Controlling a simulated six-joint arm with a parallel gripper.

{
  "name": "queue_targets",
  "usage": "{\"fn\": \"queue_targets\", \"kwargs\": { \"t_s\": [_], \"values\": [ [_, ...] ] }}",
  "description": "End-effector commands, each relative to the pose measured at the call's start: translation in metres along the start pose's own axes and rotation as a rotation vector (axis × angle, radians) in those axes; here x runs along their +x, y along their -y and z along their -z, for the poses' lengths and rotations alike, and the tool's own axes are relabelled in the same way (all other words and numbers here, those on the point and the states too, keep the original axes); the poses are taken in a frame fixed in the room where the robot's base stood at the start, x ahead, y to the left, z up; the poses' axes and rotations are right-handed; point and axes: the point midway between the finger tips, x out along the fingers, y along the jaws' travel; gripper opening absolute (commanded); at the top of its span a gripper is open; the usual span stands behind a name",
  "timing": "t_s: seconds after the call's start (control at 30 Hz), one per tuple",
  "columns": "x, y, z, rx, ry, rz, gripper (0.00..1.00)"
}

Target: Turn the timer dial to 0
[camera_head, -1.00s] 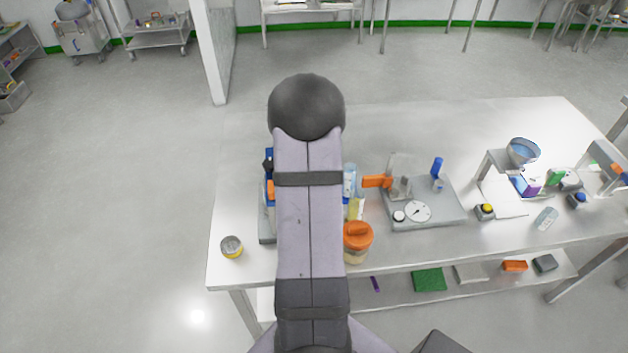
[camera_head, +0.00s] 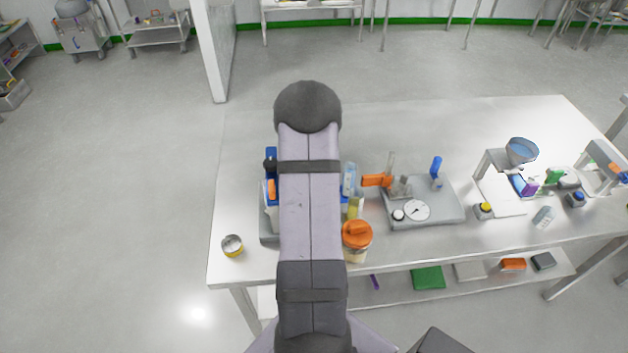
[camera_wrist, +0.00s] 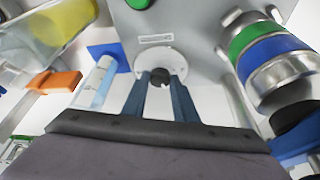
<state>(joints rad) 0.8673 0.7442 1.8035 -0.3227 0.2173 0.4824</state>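In the wrist view a round white dial (camera_wrist: 172,62) with a black knob (camera_wrist: 160,79) in its centre sits on a grey housing (camera_wrist: 195,28). My gripper (camera_wrist: 160,76) has its two blue-grey fingers on either side of the knob. The fingertips are apart, with the knob between them. I cannot tell whether they touch it. The dial's markings are too small to read. In the head view my arm covers my gripper. A white dial face with a dark pointer (camera_head: 417,211) stands on a grey plate there. I cannot tell whether it is the same dial.
In the wrist view a metal cylinder with green and blue bands (camera_wrist: 275,62) is close on the right. An orange piece (camera_wrist: 53,82) and a clear tube (camera_wrist: 95,82) are on the left. In the head view an orange-lidded jar (camera_head: 357,240) stands beside my arm.

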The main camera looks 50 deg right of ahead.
Motion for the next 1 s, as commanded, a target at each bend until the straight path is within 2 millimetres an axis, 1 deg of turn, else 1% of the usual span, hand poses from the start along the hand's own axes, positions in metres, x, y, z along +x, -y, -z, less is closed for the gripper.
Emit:
{"fn": "queue_targets", "kwargs": {
  "t_s": [0.27, 0.5, 1.0],
  "values": [
    [-0.0027, 0.0002, 0.0008, -0.009, 0.004, 0.005, 0.04],
    [-0.0063, 0.0013, 0.0024, -0.054, 0.009, 0.03, 0.04],
    [-0.0007, -0.0004, 0.0005, -0.125, -0.001, 0.052, 0.04]
  ]
}}
